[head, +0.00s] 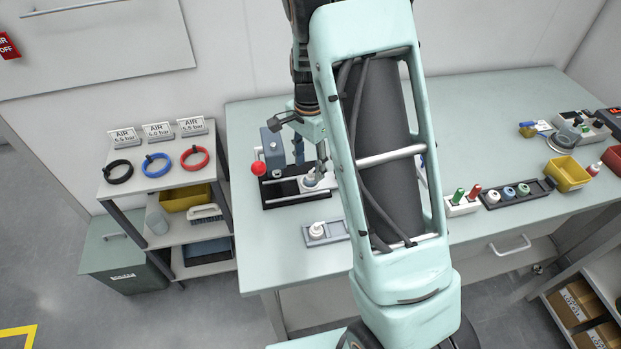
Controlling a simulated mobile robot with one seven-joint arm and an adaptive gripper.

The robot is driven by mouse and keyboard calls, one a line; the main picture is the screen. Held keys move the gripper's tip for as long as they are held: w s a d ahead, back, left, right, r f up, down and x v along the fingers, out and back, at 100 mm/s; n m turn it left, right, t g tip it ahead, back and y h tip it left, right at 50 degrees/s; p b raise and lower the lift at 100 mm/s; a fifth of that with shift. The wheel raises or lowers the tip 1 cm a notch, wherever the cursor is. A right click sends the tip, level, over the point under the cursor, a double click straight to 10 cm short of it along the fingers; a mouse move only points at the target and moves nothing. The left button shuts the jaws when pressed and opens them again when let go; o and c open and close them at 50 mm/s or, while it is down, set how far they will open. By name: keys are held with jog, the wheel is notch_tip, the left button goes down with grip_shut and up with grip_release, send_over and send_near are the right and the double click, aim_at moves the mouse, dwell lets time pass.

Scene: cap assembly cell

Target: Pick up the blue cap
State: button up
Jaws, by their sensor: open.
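My gripper (311,161) is well to the left of that tray, over a black-based fixture (283,192) with a red knob. It is open, with its fingers pointing down near a white part in the fixture. My arm stands between the gripper and the tray and hides the middle of the bench.
A grey holder with a white part (317,231) lies in front of the fixture. A white block with green and red pieces (461,206) stands left of the cap tray. A yellow bin (570,174) stands right of it. A shelf with coloured rings (157,167) is at left.

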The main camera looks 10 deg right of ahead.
aim_at(310, 172)
jog(key=shift+d+f, duration=0.1)
jog(key=shift+f, duration=1.8)
jog(key=c, duration=0.8)
